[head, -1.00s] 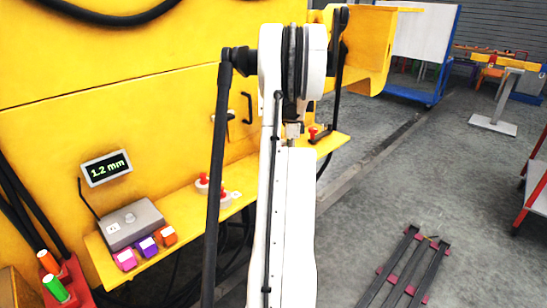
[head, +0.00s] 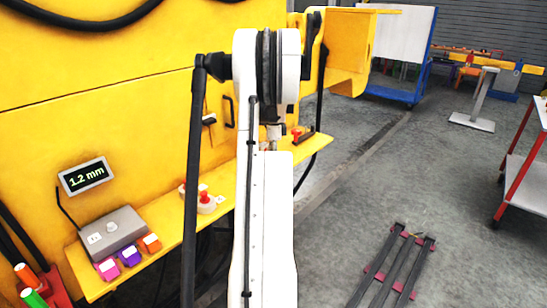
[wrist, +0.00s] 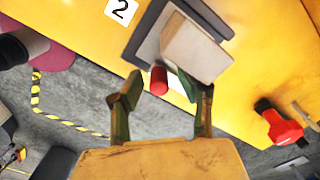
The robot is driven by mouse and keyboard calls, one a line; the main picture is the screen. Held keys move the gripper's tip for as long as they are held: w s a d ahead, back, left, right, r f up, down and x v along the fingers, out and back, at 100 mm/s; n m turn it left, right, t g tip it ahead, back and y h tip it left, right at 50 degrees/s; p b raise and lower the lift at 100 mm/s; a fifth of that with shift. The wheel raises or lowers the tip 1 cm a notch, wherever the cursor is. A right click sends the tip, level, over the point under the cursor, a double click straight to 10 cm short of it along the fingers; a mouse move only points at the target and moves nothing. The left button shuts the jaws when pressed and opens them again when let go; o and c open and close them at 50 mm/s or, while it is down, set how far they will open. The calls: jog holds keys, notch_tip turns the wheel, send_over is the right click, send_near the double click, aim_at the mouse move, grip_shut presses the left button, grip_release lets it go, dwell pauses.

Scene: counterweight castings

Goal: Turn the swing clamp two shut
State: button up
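In the wrist view, a plate marked "2" (wrist: 121,9) is on the yellow surface (wrist: 75,25). Beside it is a grey bracket (wrist: 150,42) with a pale block (wrist: 195,48) and a red-tipped part (wrist: 158,80), which looks like swing clamp two. Whether the clamp is swung open or shut is unclear. My gripper (wrist: 162,106) is open, its two fingers apart with nothing held between them. The red tip shows between and beyond the fingertips; I see no clear contact. In the head view my arm hides the gripper.
Another red handle (wrist: 282,126) is at the right of the wrist view. In the head view, red-knobbed parts (head: 203,195) sit on the yellow ledge beside a grey box (head: 112,232). A gauge (head: 86,176) reads 1.2 mm. A dark rack (head: 395,265) lies on the floor.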

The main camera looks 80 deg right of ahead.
notch_tip(320, 180, up, 12)
dwell(0.6)
dwell(0.5)
